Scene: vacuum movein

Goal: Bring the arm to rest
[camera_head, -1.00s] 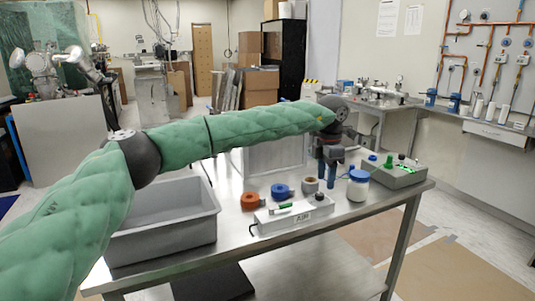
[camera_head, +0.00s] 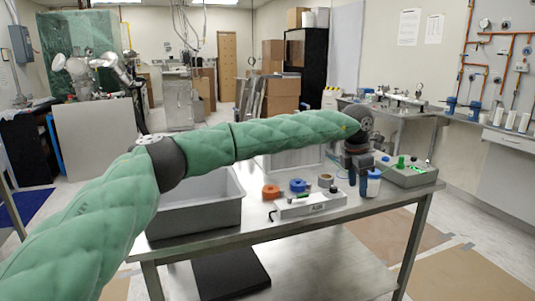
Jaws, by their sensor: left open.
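My left arm, in a green quilted sleeve, reaches from the lower left across the table. Its dark left gripper (camera_head: 358,188) points down at the right part of the table and is open, with nothing seen between its fingers. The fingers overlap the left side of a white jar with a blue lid (camera_head: 374,184) in this view; I cannot tell whether they touch it. My right gripper is not in view.
The steel table (camera_head: 375,207) carries a grey bin (camera_head: 195,220), an orange roll (camera_head: 271,192), a blue roll (camera_head: 298,186), a grey roll (camera_head: 326,181), a white labelled device (camera_head: 310,207) and a grey box with a green knob (camera_head: 408,174). Floor shows beyond the table's right end.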

